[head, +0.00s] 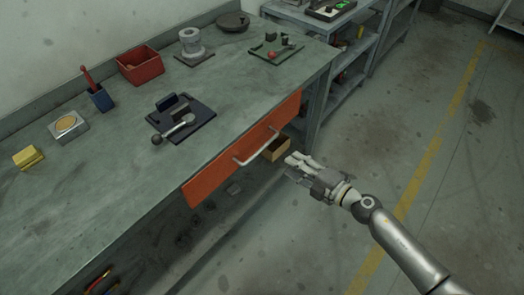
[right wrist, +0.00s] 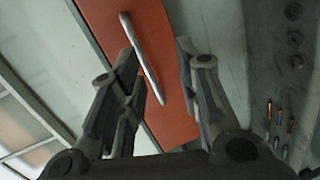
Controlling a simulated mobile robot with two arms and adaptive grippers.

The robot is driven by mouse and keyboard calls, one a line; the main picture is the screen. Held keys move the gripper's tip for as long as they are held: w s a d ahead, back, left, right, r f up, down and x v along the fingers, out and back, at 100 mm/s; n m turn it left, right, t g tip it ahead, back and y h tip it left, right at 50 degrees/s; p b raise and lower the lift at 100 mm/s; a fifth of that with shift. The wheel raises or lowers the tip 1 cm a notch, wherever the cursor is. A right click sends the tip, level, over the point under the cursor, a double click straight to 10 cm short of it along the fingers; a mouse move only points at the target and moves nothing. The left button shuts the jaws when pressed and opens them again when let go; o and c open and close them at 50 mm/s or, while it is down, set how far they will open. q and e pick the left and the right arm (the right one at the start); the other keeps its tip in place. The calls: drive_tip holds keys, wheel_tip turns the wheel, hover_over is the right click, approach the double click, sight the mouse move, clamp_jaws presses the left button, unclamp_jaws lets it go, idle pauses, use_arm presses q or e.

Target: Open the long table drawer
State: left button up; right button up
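The long table drawer (head: 215,180) has an orange-red front under the front edge of the workbench and looks flush with it. Its pale bar handle (head: 256,147) sits near the middle of the front. My right gripper (head: 293,162) is in front of the drawer, to the right of the handle and apart from it. In the right wrist view the drawer front (right wrist: 165,100) and the handle (right wrist: 144,58) lie beyond the fingers. The two fingers (right wrist: 158,62) are spread with the handle seen between them, and hold nothing. My left gripper is not in view.
A small open box (head: 277,149) is below the drawer. Open floor (head: 350,130) lies to the right.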

sight(262, 147)
drive_tip(key=w+a+n, duration=0.1)
drive_tip(key=w+a, duration=0.1)
drive_tip(key=a, duration=0.1)
drive_tip(key=w+a+n, duration=0.1)
drive_tip(key=w+a, duration=0.1)
drive_tip(key=a, duration=0.1)
drive_tip(key=w+a+r+y, duration=0.1)
drive_tip(key=w+a, duration=0.1)
drive_tip(key=a, duration=0.1)
drive_tip(key=shift+w+a+n+g, duration=0.3)
drive_tip(key=shift+w+n+g, duration=0.1)
clamp_jaws()
